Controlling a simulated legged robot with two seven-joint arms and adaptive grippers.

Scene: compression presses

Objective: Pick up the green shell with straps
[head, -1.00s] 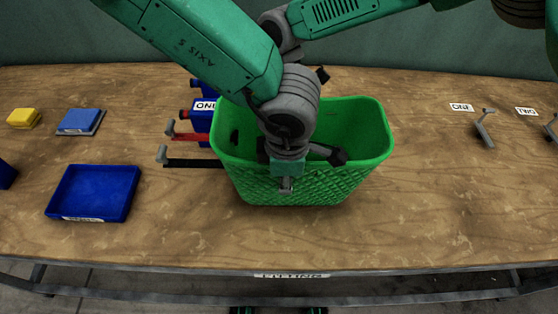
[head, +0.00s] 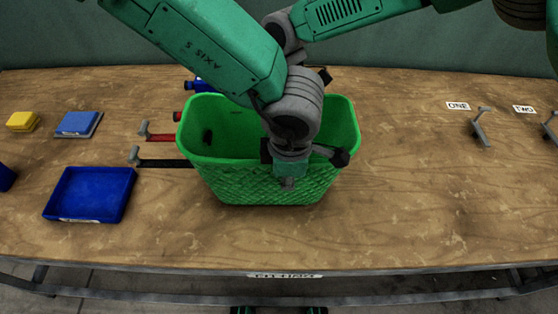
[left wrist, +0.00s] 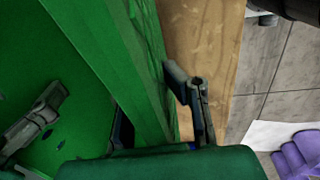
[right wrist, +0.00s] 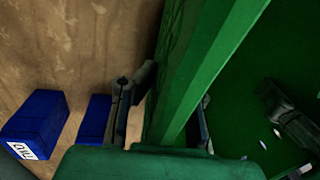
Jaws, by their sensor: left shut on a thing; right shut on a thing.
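The green shell (head: 235,175) is an open, basket-like bin with a textured wall, standing upright and seemingly on the wooden table in the head view. I cannot make out its straps. My left gripper (head: 288,182) is shut on its near wall, right of the middle. In the left wrist view the shell's wall (left wrist: 110,60) passes between the fingers, with one finger outside. My right gripper is hidden behind my left arm in the head view. In the right wrist view my right gripper (right wrist: 160,110) is shut on the opposite wall (right wrist: 200,70).
A red-handled tool (head: 160,137) and a black-handled tool (head: 165,162) lie against the shell's left side, near blue parts (head: 200,87). A blue tray (head: 90,217) lies further left. Grey hooks (head: 480,128) stand at right. The table's front and right middle are clear.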

